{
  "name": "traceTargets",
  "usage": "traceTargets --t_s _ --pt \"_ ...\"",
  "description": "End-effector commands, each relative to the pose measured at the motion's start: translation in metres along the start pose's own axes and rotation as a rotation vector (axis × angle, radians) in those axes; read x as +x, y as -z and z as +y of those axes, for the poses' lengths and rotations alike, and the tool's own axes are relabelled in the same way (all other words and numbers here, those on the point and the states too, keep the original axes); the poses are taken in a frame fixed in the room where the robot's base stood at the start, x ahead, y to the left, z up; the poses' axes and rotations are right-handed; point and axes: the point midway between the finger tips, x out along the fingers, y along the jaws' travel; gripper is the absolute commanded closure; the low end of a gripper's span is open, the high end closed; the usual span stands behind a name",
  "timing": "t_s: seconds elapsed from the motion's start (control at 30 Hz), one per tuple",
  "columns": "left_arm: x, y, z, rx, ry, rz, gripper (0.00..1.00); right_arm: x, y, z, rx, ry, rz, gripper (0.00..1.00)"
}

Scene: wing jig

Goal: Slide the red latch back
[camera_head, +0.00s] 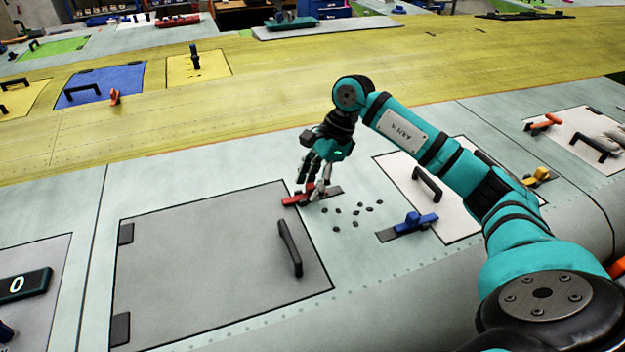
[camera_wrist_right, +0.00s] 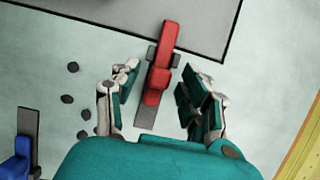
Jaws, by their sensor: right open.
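The red latch (camera_head: 298,198) sits on its dark slide plate beside the upper right corner of a grey hatch panel (camera_head: 205,255), with its tip over the panel's edge. In the right wrist view the red latch (camera_wrist_right: 159,68) stands between the fingers of my right gripper (camera_wrist_right: 160,100). The fingers are spread, one on each side of the latch, with a gap visible on both sides. In the head view my right gripper (camera_head: 318,185) points down at the latch and partly covers it. My left gripper is not in view.
A blue latch (camera_head: 413,222) lies to the right, with several dark round pieces (camera_head: 358,211) between it and the red latch. A black handle (camera_head: 290,248) rises from the grey panel. A white panel (camera_head: 455,215) with another handle is under my arm.

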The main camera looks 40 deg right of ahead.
Motion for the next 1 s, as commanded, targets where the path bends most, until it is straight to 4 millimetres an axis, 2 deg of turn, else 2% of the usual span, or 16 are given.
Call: traceTargets --t_s 0.27,0.6,1.0 --pt "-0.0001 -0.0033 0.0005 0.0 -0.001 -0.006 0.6 0.0018 0.0003 0.0 0.0 0.0 0.0 0.55" --pt "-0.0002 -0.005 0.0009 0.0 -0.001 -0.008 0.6 0.0014 0.0004 0.0 0.001 0.0 0.001 0.99" --pt "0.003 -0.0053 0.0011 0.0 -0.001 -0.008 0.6 0.0009 0.0051 -0.0005 0.003 0.001 0.002 1.0"
